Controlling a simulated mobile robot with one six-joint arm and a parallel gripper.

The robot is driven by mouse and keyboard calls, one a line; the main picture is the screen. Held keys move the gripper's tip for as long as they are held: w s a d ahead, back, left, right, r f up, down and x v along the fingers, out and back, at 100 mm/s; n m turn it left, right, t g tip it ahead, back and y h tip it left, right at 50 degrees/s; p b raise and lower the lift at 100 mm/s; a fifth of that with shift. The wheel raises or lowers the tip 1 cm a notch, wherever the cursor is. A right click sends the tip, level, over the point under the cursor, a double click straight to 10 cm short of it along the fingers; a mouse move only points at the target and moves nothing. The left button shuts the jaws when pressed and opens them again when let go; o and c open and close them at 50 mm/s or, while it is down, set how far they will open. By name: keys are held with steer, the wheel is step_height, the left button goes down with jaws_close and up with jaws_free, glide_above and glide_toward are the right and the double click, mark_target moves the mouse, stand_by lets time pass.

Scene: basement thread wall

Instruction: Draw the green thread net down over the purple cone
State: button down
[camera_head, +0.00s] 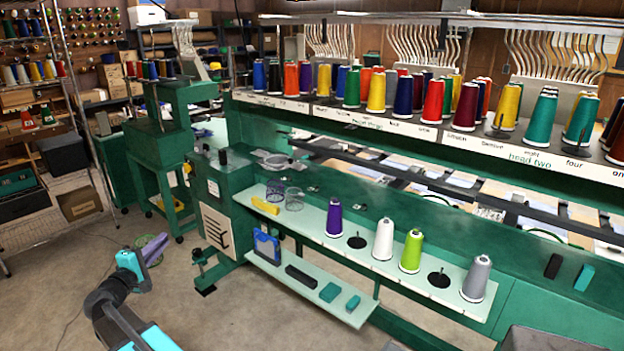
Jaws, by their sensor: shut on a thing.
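The purple cone (333,219) stands upright on the pale green upper shelf, left of a white cone, with no net over it. My gripper (154,248) is at the lower left, over the open floor and well left of the shelf. It is shut on the green thread net (161,239), a small mesh ring partly hidden behind the purple jaws. The net is apart from the cone. The exact grip on its rim is too small to tell.
A white cone (383,239), a lime cone (411,251) and a grey cone (476,278) share the shelf (310,224) with bare pegs. A dark purple net (275,190), a grey net (294,198) and a yellow block (265,205) lie left. A lower shelf (345,312) juts out below.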

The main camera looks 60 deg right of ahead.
steer(key=s+d+r+m+g+p, duration=0.1)
steer(key=s+d+r+m+g, duration=0.2)
steer(key=s+d, duration=0.8)
steer(key=s+d+r+m+g+p, duration=0.15)
steer(key=s+d+r+g, duration=0.35)
steer(key=d, duration=0.9)
steer(key=s+d+r+m+g, duration=0.1)
steer(key=s+d+g, duration=0.1)
steer(key=s+d, duration=0.3)
steer(key=s+d+r+m+g+y+p, duration=0.1)
steer(key=s+d, duration=0.4)
steer(key=s, duration=0.8)
steer(key=s+d+r+m+g+y+p, duration=0.1)
steer(key=s+d, duration=0.4)
steer(key=s, duration=0.5)
steer(key=shift+d+r+m+g, duration=0.25)
steer(key=shift+r+m+g, duration=0.3)
steer(key=shift+m+g, duration=0.25)
steer(key=shift+s+f, duration=0.1)
steer(key=shift+f, duration=0.1)
steer(key=shift+f+b, duration=4.55)
steer(key=shift+f, duration=2.9)
